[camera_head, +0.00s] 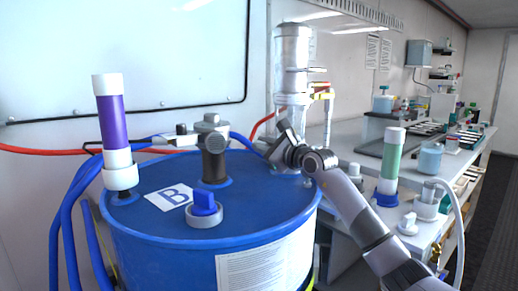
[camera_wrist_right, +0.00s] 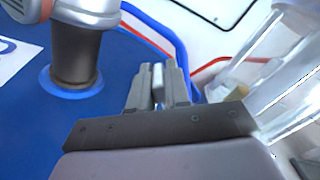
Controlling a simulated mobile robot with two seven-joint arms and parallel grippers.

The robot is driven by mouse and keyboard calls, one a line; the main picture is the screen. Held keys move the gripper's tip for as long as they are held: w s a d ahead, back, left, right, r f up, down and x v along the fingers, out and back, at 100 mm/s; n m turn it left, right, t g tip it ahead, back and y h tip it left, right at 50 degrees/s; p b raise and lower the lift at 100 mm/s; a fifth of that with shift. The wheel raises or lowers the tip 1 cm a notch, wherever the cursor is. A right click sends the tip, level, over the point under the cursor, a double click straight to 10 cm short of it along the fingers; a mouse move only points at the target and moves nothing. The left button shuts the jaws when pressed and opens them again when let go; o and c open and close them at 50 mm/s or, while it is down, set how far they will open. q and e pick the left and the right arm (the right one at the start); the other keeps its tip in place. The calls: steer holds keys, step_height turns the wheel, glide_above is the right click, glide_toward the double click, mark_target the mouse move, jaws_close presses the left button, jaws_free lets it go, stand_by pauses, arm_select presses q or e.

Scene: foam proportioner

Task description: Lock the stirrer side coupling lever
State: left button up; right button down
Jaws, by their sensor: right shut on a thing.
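My right gripper (camera_head: 269,150) reaches in from the right over the far right rim of the blue drum (camera_head: 150,215). In the right wrist view its fingers (camera_wrist_right: 158,80) are shut on a small light grey piece (camera_wrist_right: 157,84), which looks like a lever. Its far end and mounting are hidden by the fingers and hand. The grey-headed fitting (camera_head: 213,150) on a dark post stands on the drum lid, left of my gripper and apart from it. A silver cylinder with a clear lower tube (camera_head: 292,60) stands just behind my gripper. My left gripper is out of view.
A purple tube with white ends (camera_head: 113,125), a blue cap (camera_head: 204,203) and a "B" label (camera_head: 168,196) are on the lid. Blue and red hoses (camera_head: 45,150) run behind.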

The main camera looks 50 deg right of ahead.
steer(key=m, duration=0.1)
steer(key=d+r+m+p, duration=0.1)
steer(key=m, duration=0.1)
steer(key=shift+s+d+r, duration=0.1)
steer(key=shift+d, duration=0.2)
steer(key=shift+d+r+m+p, duration=0.1)
steer(key=shift+d+m+p, duration=0.25)
steer(key=shift+m, duration=0.25)
steer(key=c, duration=1.2)
jaws_free()
steer(key=shift+o, duration=0.2)
